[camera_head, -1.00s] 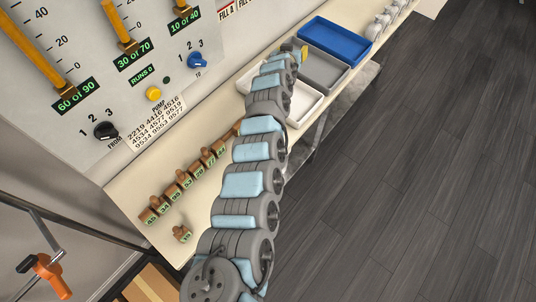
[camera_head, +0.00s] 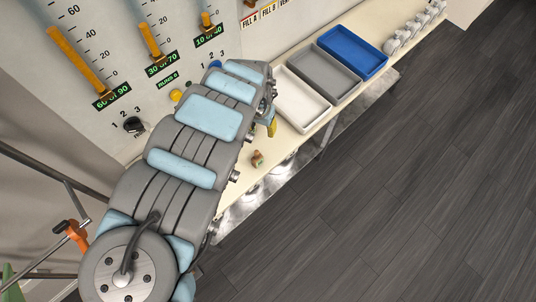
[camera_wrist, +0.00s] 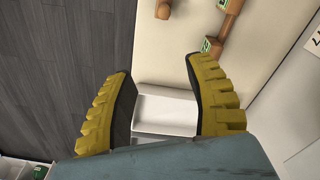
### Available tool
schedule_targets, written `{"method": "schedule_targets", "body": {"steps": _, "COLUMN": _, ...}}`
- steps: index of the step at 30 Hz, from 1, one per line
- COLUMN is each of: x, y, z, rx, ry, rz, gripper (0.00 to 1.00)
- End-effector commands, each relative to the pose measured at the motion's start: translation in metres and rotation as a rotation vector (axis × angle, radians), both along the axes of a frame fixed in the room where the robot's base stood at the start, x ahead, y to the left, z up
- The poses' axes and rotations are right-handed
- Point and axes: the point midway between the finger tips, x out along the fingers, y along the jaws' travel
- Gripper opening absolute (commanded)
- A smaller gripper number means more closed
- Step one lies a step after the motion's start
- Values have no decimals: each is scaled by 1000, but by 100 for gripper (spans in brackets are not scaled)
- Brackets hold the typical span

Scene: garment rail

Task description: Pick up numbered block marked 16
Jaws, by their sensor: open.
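My gripper (camera_wrist: 163,100) is open and empty, its two yellow ribbed fingers spread in the wrist view. In the head view one yellow finger (camera_head: 272,127) shows beside my arm, above the shelf. A small brown block (camera_head: 257,158) stands alone near the shelf's front edge; a lone block (camera_wrist: 163,9) also shows at the top of the wrist view, beyond the fingertips. More brown blocks (camera_wrist: 214,46) with green labels show at the upper right there. No number can be read, so I cannot tell which is 16. My arm hides much of the shelf.
The cream shelf (camera_head: 228,204) runs diagonally along a gauge panel (camera_head: 120,50). A white tray (camera_head: 297,106), a grey tray (camera_head: 326,75) and a blue tray (camera_head: 352,48) stand farther along. Several pale objects (camera_head: 405,36) stand at the far end. Dark floor is open at right.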

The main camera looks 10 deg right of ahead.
Motion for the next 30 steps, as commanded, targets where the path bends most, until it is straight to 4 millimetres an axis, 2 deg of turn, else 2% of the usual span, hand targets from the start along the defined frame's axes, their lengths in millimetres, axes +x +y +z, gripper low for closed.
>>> {"method": "schedule_targets", "body": {"steps": 1, "x": -7, "y": 15, "z": 4, "rx": 20, "ry": 20, "rz": 16, "gripper": 54}}
{"method": "schedule_targets", "body": {"steps": 3, "x": -13, "y": 25, "z": 5, "rx": 35, "ry": 39, "rz": 27, "gripper": 54}}
{"method": "schedule_targets", "body": {"steps": 6, "x": -17, "y": 31, "z": 0, "rx": 41, "ry": 50, "rz": 33, "gripper": 54}}
{"method": "schedule_targets", "body": {"steps": 30, "x": -16, "y": 28, "z": -91, "rx": 38, "ry": 48, "rz": 30, "gripper": 54}}
